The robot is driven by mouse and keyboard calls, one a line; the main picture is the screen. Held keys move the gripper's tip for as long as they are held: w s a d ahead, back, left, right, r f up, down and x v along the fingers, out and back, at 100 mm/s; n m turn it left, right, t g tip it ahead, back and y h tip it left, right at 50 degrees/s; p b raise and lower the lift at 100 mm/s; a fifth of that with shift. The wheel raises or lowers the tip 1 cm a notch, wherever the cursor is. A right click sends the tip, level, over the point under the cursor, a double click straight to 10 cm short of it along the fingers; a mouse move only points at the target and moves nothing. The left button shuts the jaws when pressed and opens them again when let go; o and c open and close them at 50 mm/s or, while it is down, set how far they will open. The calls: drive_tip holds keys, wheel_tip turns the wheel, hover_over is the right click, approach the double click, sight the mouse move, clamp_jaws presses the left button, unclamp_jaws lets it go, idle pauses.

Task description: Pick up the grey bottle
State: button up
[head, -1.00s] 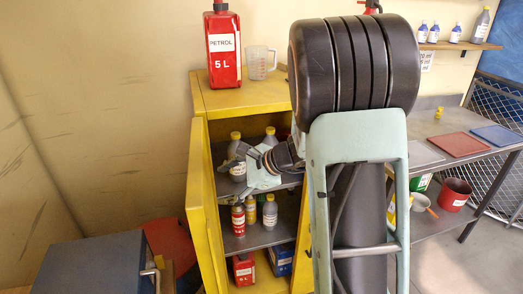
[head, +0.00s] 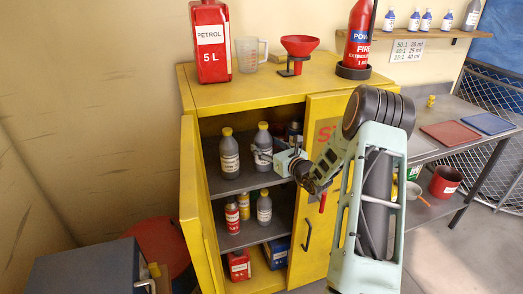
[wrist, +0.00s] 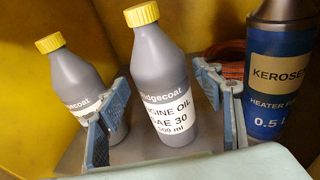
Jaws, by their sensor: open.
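A grey bottle with a yellow cap, labelled engine oil SAE 30 (wrist: 162,80), stands upright on the cabinet's upper shelf; it is also in the head view (head: 263,137). My gripper (wrist: 160,108) is open, with one blue-grey finger on each side of this bottle in the wrist view. I cannot tell whether either finger touches it. In the head view my gripper (head: 265,157) reaches into the cabinet from the right. A second similar grey bottle (wrist: 76,72) stands to the left, partly behind the left finger; it also shows in the head view (head: 229,155).
A dark kerosene can (wrist: 280,70) stands right of the right finger. The yellow cabinet (head: 250,90) has its left door open. Its middle shelf holds a red bottle (head: 232,217) and another grey bottle (head: 264,209). A petrol can (head: 210,45) stands on top.

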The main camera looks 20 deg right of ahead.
drive_tip(key=p+x, duration=0.1)
drive_tip(key=x, duration=0.7)
drive_tip(key=shift+w+r+p, duration=0.1)
drive_tip(key=shift+w+p, duration=0.05)
drive_tip(key=shift+p, duration=0.15)
clamp_jaws()
drive_tip(key=shift+r, duration=0.1)
